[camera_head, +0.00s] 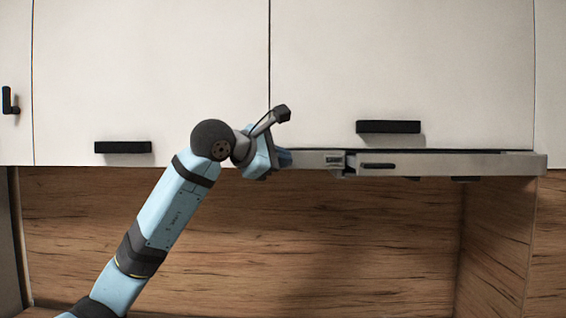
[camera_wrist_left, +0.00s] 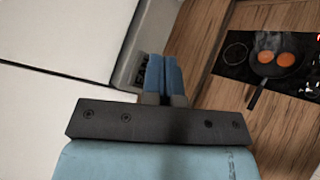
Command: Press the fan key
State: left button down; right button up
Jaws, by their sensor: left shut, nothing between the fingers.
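The range hood (camera_head: 450,164) is a slim grey unit under the white wall cabinets in the head view. In the left wrist view the hood (camera_wrist_left: 150,35) is the pale grey strip, with a short row of small dark keys (camera_wrist_left: 141,70) on its front. I cannot tell which of them is the fan key; my fingers partly cover that area. My left gripper (camera_head: 287,157) is at the hood's left end, its blue fingers shut together and empty. In the wrist view the fingertips (camera_wrist_left: 163,60) are right beside the keys; contact cannot be told. My right gripper is out of view.
White cabinet doors (camera_head: 400,70) with black handles (camera_head: 388,127) are above the hood. A wood splashback (camera_head: 350,240) is behind and below. In the wrist view a black hob (camera_wrist_left: 240,62) carries a steaming pan (camera_wrist_left: 287,70) with two orange-yellow round items.

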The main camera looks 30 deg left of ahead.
pick_arm(q)
jog(key=s+d+b, duration=0.1)
jog(key=s+d, duration=0.2)
jog(key=s, duration=0.2)
dwell(0.6)
dwell(0.3)
